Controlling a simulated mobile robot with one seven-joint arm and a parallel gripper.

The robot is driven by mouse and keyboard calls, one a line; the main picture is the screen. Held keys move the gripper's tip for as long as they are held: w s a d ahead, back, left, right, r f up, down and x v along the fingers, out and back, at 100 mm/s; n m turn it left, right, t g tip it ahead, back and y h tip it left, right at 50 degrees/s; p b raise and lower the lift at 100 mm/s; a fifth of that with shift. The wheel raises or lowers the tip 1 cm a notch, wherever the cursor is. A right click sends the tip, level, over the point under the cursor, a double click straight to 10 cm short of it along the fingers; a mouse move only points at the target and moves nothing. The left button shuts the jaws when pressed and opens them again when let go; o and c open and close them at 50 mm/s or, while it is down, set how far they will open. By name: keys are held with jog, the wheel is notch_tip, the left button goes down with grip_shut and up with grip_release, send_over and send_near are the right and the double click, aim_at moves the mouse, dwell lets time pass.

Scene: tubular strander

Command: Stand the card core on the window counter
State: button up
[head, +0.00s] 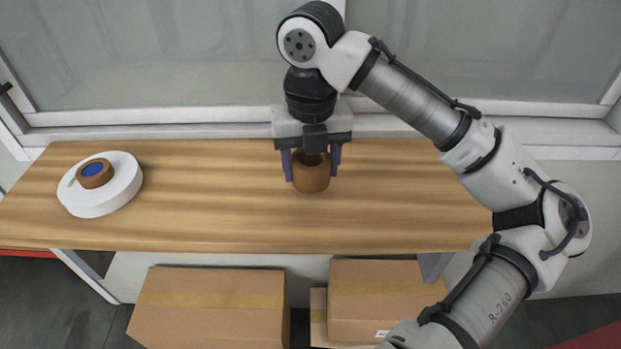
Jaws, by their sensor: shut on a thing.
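The card core (311,179) is a short brown cardboard tube with a dark hollow at its top. It is upright at the middle of the wooden window counter (400,215). My gripper (311,172) points down over it, with one purple-blue finger on each side, and is shut on the core. The core's lower end appears at the counter surface, but I cannot tell whether it touches or hangs just above. Part of the core's top rim is hidden by my gripper.
A white round roll (119,193) with a brown core and a blue centre lies at the counter's left. Cardboard boxes (210,305) (375,300) stand beneath the counter's front edge. The window (150,55) is behind. The counter is clear on both sides of the core.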

aim_at(311, 197)
jog(key=shift+f, duration=2)
jog(key=shift+f, duration=0.1)
jog(key=o, duration=1)
notch_tip(311, 197, up, 12)
